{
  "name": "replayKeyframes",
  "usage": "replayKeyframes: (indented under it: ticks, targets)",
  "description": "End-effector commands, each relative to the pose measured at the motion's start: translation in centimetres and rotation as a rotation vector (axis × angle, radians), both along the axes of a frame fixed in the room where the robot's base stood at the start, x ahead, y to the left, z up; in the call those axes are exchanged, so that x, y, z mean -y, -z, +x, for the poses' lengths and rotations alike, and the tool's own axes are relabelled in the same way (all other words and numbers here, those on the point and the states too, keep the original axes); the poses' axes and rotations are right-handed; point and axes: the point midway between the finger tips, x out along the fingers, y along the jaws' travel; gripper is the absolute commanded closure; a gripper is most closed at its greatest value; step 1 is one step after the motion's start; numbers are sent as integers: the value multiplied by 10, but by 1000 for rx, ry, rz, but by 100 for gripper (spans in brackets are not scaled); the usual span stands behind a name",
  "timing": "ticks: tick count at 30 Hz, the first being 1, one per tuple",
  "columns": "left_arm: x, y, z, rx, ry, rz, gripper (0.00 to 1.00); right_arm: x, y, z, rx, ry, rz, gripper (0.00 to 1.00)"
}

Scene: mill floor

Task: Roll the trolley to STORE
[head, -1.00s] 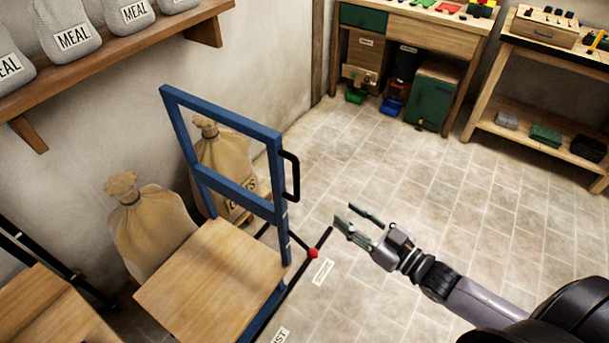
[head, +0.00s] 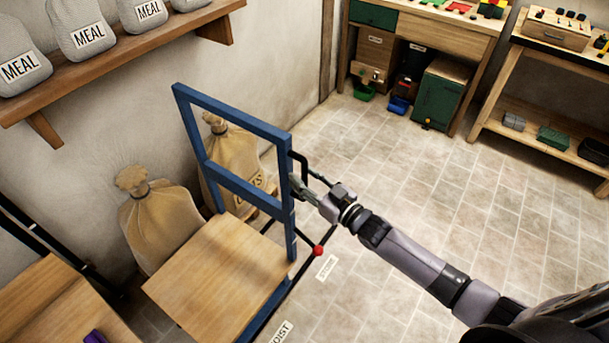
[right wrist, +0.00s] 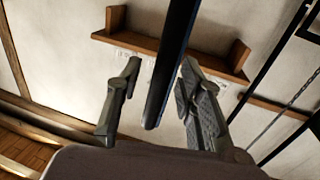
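The trolley has a blue frame (head: 230,108) and a flat wooden deck (head: 215,280), and it stands upright near the left wall. A black handle (head: 302,156) sticks out from the right side of its frame. A lever with a red knob (head: 318,250) shows low at its right side. My right gripper (head: 308,186) is at the handle. In the right wrist view its fingers (right wrist: 158,100) are apart, with a dark bar (right wrist: 172,65) between them; I cannot tell whether they touch it. My left gripper is not in view. I cannot read STORE anywhere.
Sacks (head: 158,222) stand behind the trolley, under a wall shelf (head: 125,62) of meal bags. Floor labels (head: 327,267) lie beside the trolley. A cabinet bench (head: 425,36) and a workbench (head: 545,145) stand at the back. The tiled floor (head: 420,190) is clear on the right.

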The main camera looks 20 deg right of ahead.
Motion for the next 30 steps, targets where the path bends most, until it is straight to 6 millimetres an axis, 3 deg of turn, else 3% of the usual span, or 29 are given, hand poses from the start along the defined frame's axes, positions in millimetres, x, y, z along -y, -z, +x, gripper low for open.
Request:
replayKeyframes:
  ticks: [10, 25, 30]
  targets:
    - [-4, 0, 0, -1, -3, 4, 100, -2, 0, 4, -1, 0, 0, 65]
    - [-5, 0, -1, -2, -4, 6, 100, -2, 0, 3, 0, 0, 0, 99]
    - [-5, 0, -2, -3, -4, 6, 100, -1, 0, 3, 0, 0, 0, 100]
